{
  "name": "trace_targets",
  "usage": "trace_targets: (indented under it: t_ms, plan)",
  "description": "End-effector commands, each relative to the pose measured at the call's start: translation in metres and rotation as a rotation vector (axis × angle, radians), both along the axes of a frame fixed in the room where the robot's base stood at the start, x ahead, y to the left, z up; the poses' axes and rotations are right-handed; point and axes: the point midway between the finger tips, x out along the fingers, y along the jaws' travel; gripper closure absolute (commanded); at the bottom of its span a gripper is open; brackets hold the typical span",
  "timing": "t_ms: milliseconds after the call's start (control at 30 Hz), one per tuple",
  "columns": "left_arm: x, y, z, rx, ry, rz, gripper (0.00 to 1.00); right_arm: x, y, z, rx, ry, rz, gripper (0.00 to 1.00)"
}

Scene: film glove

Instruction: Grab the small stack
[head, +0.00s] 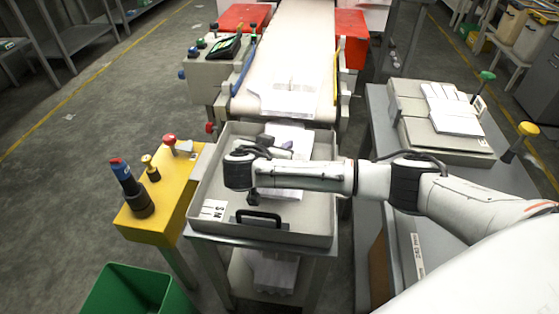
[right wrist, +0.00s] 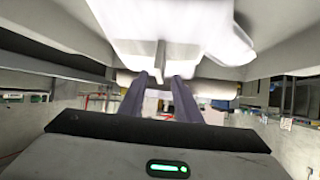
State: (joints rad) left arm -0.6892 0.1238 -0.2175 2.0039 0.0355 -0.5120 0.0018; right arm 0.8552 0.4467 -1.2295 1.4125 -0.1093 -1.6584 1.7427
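A grey tray (head: 320,230) stands on a stand in front of the conveyor. White, flat, glove-like sheets (head: 287,138) lie in it, partly hidden by my right arm. My right gripper reaches down into the tray; its fingers are mostly hidden in the head view. In the right wrist view, the two fingers of my right gripper (right wrist: 160,80) are apart, with a gap between them. A white glove-like piece (right wrist: 185,25) hangs close beyond the fingertips, and a narrow flap of it shows near the gap. I cannot tell whether it touches them. My left gripper is not in view.
More white sheets (head: 290,97) lie on the conveyor (head: 295,40). Another white stack (head: 452,112) lies on a grey box on the right table. A yellow control box (head: 150,222) stands left of the tray, and a green bin (head: 130,292) is at the front left.

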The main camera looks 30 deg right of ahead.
Motion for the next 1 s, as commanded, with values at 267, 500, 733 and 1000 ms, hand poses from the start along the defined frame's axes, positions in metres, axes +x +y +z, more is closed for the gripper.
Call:
trace_targets:
  t_ms: [267,500,733,1000]
  plan:
    - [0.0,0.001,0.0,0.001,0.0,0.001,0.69,0.0,0.0,0.0,0.0,0.0,0.001,0.81]
    - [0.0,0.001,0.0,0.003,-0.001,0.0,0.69,0.0,0.0,-0.001,0.0,0.001,0.0,1.0]
    - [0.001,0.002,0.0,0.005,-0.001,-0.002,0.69,0.0,0.0,0.0,0.0,0.0,0.001,1.0]
    - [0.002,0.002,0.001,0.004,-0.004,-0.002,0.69,0.0,0.001,0.011,0.002,-0.001,0.0,1.0]
